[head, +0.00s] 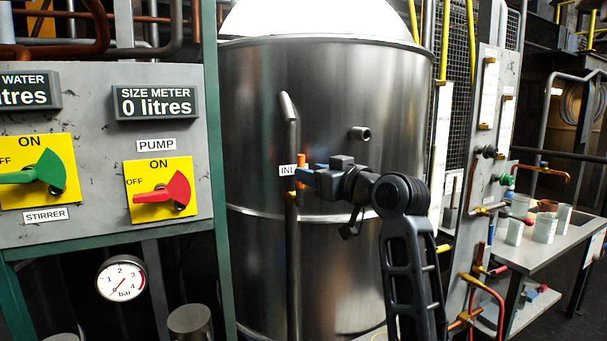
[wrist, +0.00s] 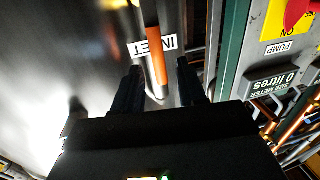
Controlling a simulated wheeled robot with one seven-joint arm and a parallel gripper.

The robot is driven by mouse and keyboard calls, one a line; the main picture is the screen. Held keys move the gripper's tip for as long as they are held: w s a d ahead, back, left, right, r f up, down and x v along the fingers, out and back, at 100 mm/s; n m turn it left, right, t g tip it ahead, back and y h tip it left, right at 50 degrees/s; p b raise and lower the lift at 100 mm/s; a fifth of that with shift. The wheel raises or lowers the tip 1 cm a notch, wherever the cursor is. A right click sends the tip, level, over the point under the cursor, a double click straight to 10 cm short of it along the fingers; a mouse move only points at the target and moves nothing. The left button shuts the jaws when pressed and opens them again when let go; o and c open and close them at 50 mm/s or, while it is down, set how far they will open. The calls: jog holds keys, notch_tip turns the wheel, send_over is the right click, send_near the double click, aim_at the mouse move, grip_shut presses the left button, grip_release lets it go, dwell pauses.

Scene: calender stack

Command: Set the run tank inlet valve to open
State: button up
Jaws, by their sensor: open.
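The inlet valve's orange handle (head: 301,160) shows beside the INLET label (head: 287,170), on the vertical pipe (head: 291,130) at the front of the steel run tank (head: 330,90). My gripper (head: 304,177) is at the valve and hides part of it. In the wrist view, which is upside down, the orange handle (wrist: 157,58) lies in line with the gap between the two dark fingers of my gripper (wrist: 161,78). The INLET label (wrist: 155,47) shows behind it. The fingers are apart. I cannot tell whether either finger touches the handle.
A grey panel at the left carries a green STIRRER switch (head: 43,173), a red PUMP switch (head: 168,194) and a SIZE METER reading 0 litres (head: 155,102). A pressure gauge (head: 122,279) hangs below. A short pipe stub (head: 360,133) sticks out of the tank. A bench (head: 535,250) with cups stands right.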

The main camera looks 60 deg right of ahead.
jog(key=shift+v, duration=1.5)
jog(key=s+a+f+g+y, duration=0.1)
jog(key=s+a+f, duration=0.2)
jog(key=a+f, duration=0.8)
jog(key=s+a+f, duration=0.4)
jog(key=a+f, duration=0.4)
jog(key=f, duration=0.5)
jog(key=s+a+f+n+y, duration=0.1)
jog(key=s+a, duration=0.4)
jog(key=s, duration=0.2)
jog(key=s+a+n+y, duration=0.1)
jog(key=s+a+y, duration=0.1)
jog(key=s+a, duration=0.3)
jog(key=s+a+f+n+g+y, duration=0.1)
jog(key=s+a, duration=0.3)
jog(key=s, duration=0.7)
jog(key=shift+a+f+n+y, duration=0.35)
jog(key=shift+a+n+y, duration=0.05)
jog(key=shift+y, duration=0.1)
